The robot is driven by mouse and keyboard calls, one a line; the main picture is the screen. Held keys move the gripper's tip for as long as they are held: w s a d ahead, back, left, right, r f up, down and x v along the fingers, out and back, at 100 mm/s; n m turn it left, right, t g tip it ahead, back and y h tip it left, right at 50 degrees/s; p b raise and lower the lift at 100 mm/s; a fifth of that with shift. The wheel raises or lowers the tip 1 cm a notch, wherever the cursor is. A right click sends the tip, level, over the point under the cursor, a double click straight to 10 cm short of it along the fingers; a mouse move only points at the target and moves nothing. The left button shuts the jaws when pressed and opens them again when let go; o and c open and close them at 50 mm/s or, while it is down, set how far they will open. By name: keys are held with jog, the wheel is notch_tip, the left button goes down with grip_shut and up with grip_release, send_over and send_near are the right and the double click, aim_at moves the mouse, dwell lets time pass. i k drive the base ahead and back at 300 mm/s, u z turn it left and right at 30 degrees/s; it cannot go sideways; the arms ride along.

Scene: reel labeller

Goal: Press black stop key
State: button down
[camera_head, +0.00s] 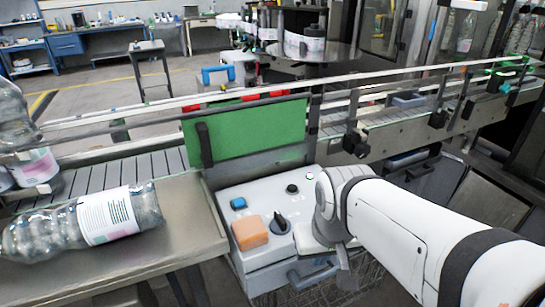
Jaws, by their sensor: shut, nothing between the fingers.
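A round black key (292,189) in a pale ring sits on the light grey control box (262,190), and it looks like the black stop key. It is uncovered. My gripper (343,262) shows as a narrow grey part pointing down below the wrist, at the box's front right. It is shut and empty, apart from the black key. The wrist hides part of it and the box's right edge.
A blue button (238,203), an orange block (249,233) and a black rotary knob (279,223) are also on the box. A green panel (247,133) stands behind it. A bottle (90,220) lies on the metal table (190,240) at left. The conveyor runs behind.

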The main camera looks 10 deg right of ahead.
aim_at(291, 187)
jog(key=u, duration=0.85)
jog(key=k, duration=1)
jog(key=z, duration=0.85)
jog(key=i, duration=1)
